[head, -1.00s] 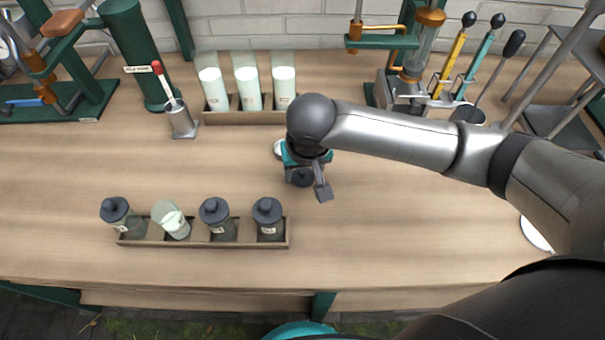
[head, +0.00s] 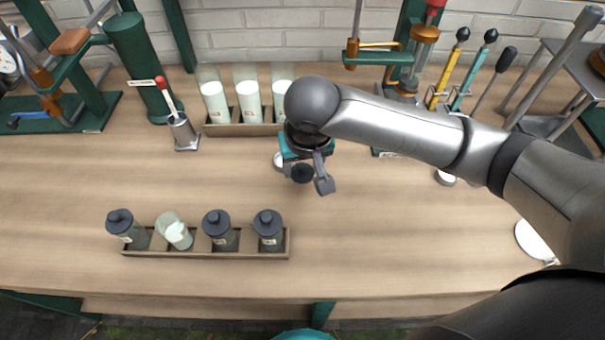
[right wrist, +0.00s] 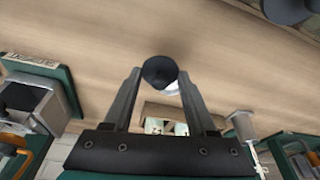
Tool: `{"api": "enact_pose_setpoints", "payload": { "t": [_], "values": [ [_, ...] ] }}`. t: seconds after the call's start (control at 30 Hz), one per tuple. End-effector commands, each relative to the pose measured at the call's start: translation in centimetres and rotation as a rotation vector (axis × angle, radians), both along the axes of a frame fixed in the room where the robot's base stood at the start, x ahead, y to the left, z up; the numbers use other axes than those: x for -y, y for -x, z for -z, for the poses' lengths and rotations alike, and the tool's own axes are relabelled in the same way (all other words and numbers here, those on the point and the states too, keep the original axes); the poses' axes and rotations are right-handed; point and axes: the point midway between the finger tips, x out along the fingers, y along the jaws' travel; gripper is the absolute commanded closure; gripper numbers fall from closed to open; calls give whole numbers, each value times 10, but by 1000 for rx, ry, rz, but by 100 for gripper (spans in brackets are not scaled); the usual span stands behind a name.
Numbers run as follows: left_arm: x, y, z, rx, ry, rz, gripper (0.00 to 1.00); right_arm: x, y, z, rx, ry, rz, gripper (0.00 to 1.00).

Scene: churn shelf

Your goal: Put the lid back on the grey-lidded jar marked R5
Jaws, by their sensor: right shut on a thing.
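My right gripper (head: 308,174) is shut on a dark grey knobbed lid (head: 302,173) above the middle of the table. In the right wrist view the lid (right wrist: 160,71) sits between the two fingertips. A lidless glass jar with pale contents (head: 174,233) stands second from the left in the front wooden rack (head: 205,254), left of and nearer than the gripper. Grey-lidded jars (head: 126,230), (head: 220,231) and (head: 268,231) fill the other places. Their labels are too small to read, so I cannot tell which is R5. My left gripper is out of view.
A rear rack (head: 240,130) holds tall glasses of white contents. A metal cup with a red-tipped stick (head: 183,132) stands to its left. A white round thing (head: 279,160) lies partly behind my gripper. The table between gripper and front rack is clear.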

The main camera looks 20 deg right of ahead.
Motion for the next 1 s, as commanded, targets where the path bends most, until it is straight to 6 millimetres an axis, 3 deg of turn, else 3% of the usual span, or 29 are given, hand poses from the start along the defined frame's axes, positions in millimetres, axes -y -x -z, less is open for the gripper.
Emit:
{"api": "enact_pose_setpoints", "payload": {
  "t": [0.03, 0.2, 0.43, 0.63, 1.0],
  "values": [
    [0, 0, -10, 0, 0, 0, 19, -1, -1, -22, 5, -4, -2, 94],
    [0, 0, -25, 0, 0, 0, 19, -1, -1, -71, 4, -3, -3, 94],
    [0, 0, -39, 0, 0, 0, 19, -1, 0, -121, 3, -3, -4, 94],
    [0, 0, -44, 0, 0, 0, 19, -1, 0, -140, 0, -1, -1, 94],
    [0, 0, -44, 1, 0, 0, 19, -1, 0, -143, 0, -1, -1, 94]
  ]
}}
